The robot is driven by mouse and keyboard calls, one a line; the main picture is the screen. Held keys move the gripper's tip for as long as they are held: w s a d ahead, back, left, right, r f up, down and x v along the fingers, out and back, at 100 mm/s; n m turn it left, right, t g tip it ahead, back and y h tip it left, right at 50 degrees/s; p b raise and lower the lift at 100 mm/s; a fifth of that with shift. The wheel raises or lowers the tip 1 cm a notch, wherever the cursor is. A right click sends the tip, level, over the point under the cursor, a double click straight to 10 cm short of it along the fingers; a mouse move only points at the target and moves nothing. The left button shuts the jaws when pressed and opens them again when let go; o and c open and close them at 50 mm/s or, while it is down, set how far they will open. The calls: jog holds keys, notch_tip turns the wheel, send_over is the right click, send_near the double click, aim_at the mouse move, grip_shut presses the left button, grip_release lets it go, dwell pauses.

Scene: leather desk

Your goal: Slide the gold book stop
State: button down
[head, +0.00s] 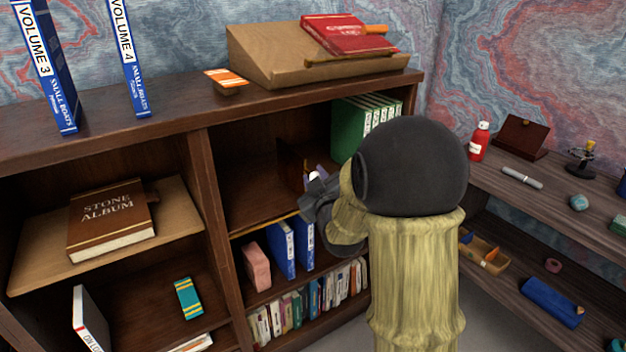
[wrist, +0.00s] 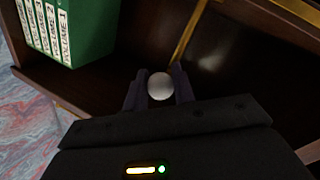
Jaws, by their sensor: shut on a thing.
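My gripper (head: 313,178) reaches into the upper right compartment of the bookcase in the head view. In the wrist view my gripper (wrist: 160,86) has its two dark fingers closed on a pale round knob (wrist: 160,87). The knob shows as a small white spot in the head view (head: 315,176). A thin gold strip (head: 264,227) runs along the shelf's front edge, and a gold bar shows in the wrist view (wrist: 186,30). I cannot tell whether the knob belongs to this gold piece. My arm hides part of the shelf.
Green volumes (head: 352,128) stand at the right of the same shelf, also in the wrist view (wrist: 75,30). Two blue books (head: 281,250) and a pink block (head: 256,266) are below. An upright divider (head: 212,205) bounds the compartment on the left. The shelf's left part is clear.

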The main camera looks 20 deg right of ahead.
jog(key=shift+a, duration=0.15)
jog(key=c, duration=1.2)
grip_release()
